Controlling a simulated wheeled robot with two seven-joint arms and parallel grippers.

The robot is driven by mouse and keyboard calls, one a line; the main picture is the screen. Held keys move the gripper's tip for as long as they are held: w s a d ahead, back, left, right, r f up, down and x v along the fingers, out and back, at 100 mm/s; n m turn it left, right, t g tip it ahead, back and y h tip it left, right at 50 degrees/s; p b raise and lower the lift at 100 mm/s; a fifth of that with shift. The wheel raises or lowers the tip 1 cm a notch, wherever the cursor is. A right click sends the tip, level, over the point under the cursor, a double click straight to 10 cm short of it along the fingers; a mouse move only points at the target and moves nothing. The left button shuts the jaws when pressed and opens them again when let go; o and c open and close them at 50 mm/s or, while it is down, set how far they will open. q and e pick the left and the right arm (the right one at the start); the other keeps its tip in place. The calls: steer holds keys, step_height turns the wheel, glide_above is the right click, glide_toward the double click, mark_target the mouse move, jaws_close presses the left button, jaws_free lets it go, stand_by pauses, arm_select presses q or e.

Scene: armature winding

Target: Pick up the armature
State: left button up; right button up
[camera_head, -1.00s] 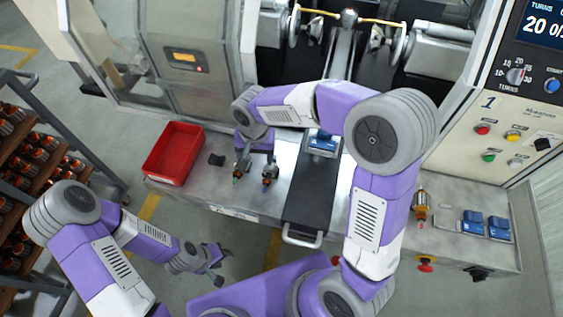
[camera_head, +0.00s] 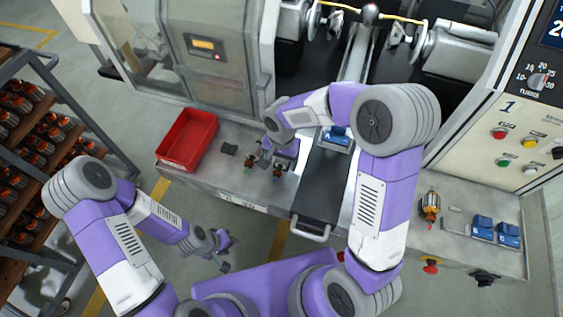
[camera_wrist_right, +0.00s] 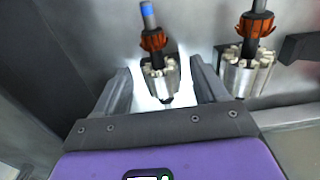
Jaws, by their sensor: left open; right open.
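Two armatures stand close together on the grey bench. In the right wrist view, one armature (camera_wrist_right: 153,42) has a blue shaft tip, an orange part and a pale segmented end. The other armature (camera_wrist_right: 250,65) stands to its right. My right gripper (camera_wrist_right: 160,66) is open, its fingers on either side of the first armature with gaps showing. In the head view, my right gripper (camera_head: 264,160) is at the armatures, which are small and partly hidden. A third armature (camera_head: 430,206) is on the right part of the bench. My left gripper (camera_head: 222,253) is open and empty, in front of the bench.
Blue blocks (camera_head: 483,228) lie at the far right. A rack (camera_head: 60,95) holding many armatures stands left.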

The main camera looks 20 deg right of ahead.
steer(key=c, duration=1.2)
steer(key=shift+r, duration=0.1)
steer(key=shift+c, duration=0.2)
